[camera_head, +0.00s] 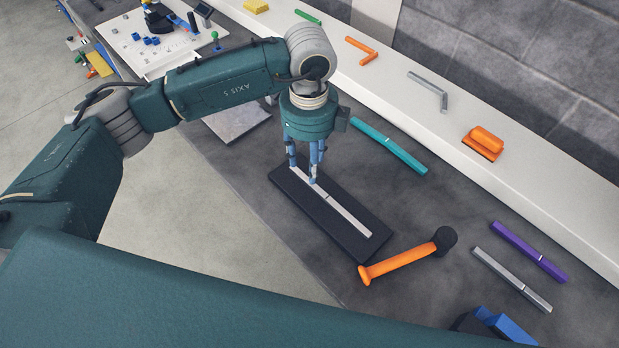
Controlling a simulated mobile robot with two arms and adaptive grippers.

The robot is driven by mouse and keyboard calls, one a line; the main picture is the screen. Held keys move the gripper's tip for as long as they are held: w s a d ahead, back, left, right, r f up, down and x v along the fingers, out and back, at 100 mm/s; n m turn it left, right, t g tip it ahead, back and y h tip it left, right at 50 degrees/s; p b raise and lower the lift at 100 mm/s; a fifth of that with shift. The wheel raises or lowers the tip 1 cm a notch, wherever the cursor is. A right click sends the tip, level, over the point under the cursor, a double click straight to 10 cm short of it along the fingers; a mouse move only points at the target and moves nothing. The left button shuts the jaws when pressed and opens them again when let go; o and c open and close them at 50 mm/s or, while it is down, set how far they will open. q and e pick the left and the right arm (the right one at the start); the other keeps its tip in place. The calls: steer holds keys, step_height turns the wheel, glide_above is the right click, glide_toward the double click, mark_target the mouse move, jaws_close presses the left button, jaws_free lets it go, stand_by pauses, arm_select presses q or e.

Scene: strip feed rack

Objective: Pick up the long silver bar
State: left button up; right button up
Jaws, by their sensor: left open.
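A long silver bar (343,212) lies flat along a black pad (300,203) on the dark worktop. My left gripper (307,172) points down over the bar's far end, its blue fingers open. One fingertip overlaps the bar in the picture; I cannot tell whether it touches. The fingers hide part of that end. Another silver-grey bar (512,280), with a band around it, lies on the worktop at the right. My right gripper is not seen.
An orange hammer-like tool (400,262) lies close to the pad's near end. A teal bar (390,146) and a purple bar (528,251) lie on the worktop. The white ledge (450,135) behind holds small orange tools and a grey one. A blue object (505,325) shows at the bottom.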

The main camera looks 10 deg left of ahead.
mark_target(307, 179)
arm_select(q)
steer(key=shift+f, duration=0.95)
steer(key=shift+a+f+p, duration=0.1)
steer(key=shift+f+p, duration=0.55)
step_height(307, 179, down, 4)
steer(key=shift+w+a+r+p, duration=0.1)
steer(key=shift+a+r+p, duration=0.1)
steer(key=shift+p, duration=0.65)
steer(key=shift+d+f, duration=0.1)
steer(key=shift+f, duration=0.3)
steer(key=shift+c, duration=0.5)
steer(key=shift+w, duration=0.1)
jaws_close()
